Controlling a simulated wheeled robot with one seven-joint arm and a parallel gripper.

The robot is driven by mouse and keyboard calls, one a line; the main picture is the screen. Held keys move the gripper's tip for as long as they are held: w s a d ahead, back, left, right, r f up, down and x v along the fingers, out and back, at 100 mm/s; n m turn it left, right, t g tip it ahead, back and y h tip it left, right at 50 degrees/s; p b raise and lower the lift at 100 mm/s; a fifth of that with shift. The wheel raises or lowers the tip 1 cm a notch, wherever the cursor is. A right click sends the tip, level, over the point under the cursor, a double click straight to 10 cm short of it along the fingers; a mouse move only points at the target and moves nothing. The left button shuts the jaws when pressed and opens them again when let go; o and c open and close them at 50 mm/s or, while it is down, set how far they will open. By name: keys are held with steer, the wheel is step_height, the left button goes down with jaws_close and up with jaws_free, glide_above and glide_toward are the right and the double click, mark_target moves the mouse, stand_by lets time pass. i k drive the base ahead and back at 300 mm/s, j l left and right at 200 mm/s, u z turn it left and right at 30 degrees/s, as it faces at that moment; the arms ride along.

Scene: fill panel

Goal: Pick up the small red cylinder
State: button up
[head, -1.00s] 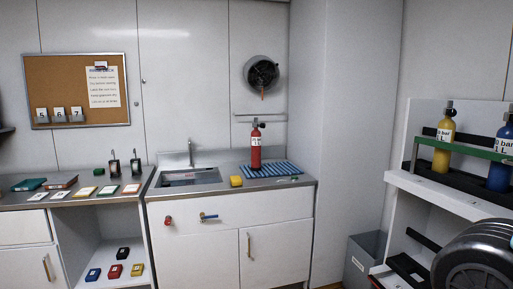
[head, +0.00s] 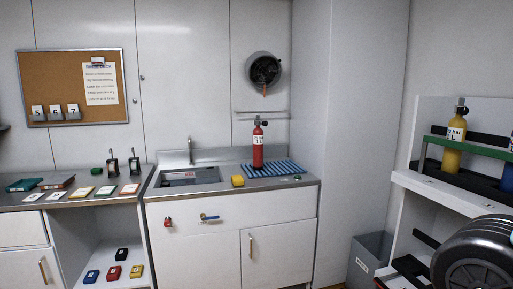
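The small red cylinder (head: 257,152) stands upright on the steel counter, right of the sink. It has a white label and a dark valve on top. Its base is at the left edge of a blue striped mat (head: 285,170); I cannot tell if it rests on the mat. Nothing hides the cylinder. My gripper is not in view.
A rack at right holds a yellow cylinder (head: 453,150) and a blue one (head: 507,178). A grey bin (head: 369,258) stands on the floor.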

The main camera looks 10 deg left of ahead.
mark_target(258, 133)
steer(key=i+j, duration=0.35)
steer(key=i, duration=0.2)
steer(key=i+j, duration=0.3)
steer(key=i, duration=0.2)
steer(key=i+j, duration=0.35)
steer(key=i, duration=0.2)
steer(key=i+j, duration=0.35)
steer(key=i, duration=0.15)
steer(key=i+j, duration=0.35)
steer(key=i, duration=0.2)
steer(key=i+j, duration=0.3)
steer(key=i, duration=0.2)
